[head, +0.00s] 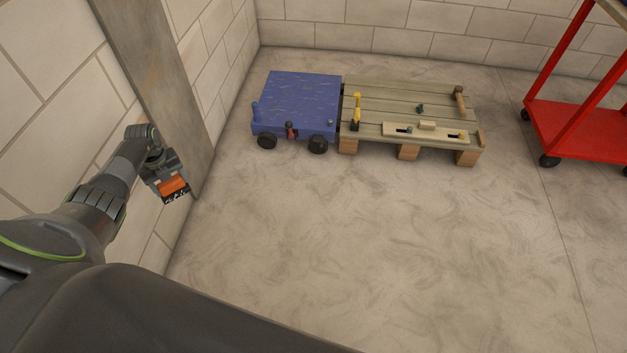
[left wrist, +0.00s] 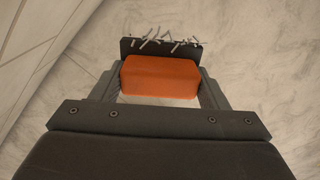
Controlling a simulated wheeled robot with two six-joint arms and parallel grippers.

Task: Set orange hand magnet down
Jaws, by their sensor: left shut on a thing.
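My left gripper (head: 168,187) is at the left of the head view, beside the wall. It is shut on the orange hand magnet (left wrist: 160,77), an orange block between the two fingers. The magnet also shows in the head view (head: 173,185). A dark plate (left wrist: 127,48) with several small light-coloured metal bits on it sits at the far side of the orange block. My right gripper is in neither view.
A blue wheeled cart (head: 300,100) stands beside a low wooden platform (head: 405,97) with tools and small parts on it. A red trolley (head: 585,130) is at the far right. A wooden board (head: 150,70) leans along the left wall. The floor (head: 370,240) in front is clear.

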